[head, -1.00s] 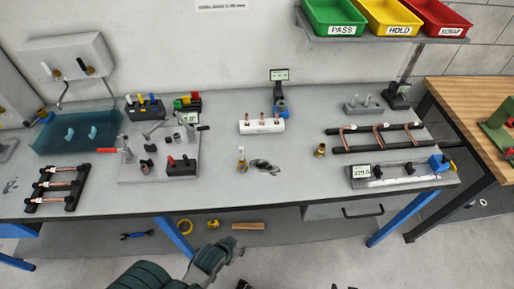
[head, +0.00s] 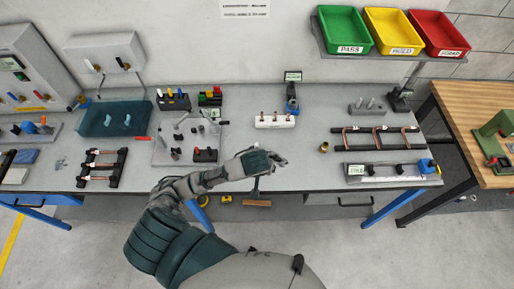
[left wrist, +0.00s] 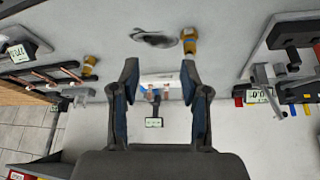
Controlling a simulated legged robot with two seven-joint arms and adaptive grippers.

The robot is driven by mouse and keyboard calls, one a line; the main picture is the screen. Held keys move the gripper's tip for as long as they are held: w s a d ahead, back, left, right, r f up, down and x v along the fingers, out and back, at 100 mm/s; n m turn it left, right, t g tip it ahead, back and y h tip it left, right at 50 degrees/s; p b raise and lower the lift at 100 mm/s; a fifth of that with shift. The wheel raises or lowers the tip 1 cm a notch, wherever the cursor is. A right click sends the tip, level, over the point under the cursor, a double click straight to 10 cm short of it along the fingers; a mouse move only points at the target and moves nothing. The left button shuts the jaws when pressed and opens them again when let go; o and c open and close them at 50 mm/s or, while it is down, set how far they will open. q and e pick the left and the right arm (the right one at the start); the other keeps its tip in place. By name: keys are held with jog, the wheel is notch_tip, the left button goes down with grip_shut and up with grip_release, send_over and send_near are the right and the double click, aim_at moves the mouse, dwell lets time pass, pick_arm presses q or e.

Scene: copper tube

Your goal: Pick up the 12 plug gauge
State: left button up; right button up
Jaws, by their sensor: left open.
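My left gripper (head: 279,161) reaches over the front middle of the bench, open and empty. In the left wrist view its two fingers (left wrist: 160,78) are spread apart. A small brass-coloured upright piece (left wrist: 189,42) stands just beyond the right fingertip in that view; the gripper and arm hide it in the head view. It may be the plug gauge, but no 12 marking is readable. A second brass piece (head: 324,147) stands farther right on the bench and shows in the left wrist view (left wrist: 89,65). My right gripper is not in view.
A dark flat object (left wrist: 154,39) lies beside the near brass piece. A white block with copper tubes (head: 274,122) stands behind. A fixture plate (head: 165,155) is to the left, a black rack with copper tubes (head: 376,138) to the right. Coloured bins (head: 342,48) sit above.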

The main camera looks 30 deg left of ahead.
pick_arm(q)
jog(key=w+a+r+n+y, duration=0.2)
jog(key=w+a+r+n, duration=0.1)
jog(key=a+r, duration=0.2)
jog(key=b+x, duration=0.2)
jog(key=x, duration=1.5)
jog(key=shift+f, duration=0.15)
jog(key=shift+d, duration=0.1)
grip_shut()
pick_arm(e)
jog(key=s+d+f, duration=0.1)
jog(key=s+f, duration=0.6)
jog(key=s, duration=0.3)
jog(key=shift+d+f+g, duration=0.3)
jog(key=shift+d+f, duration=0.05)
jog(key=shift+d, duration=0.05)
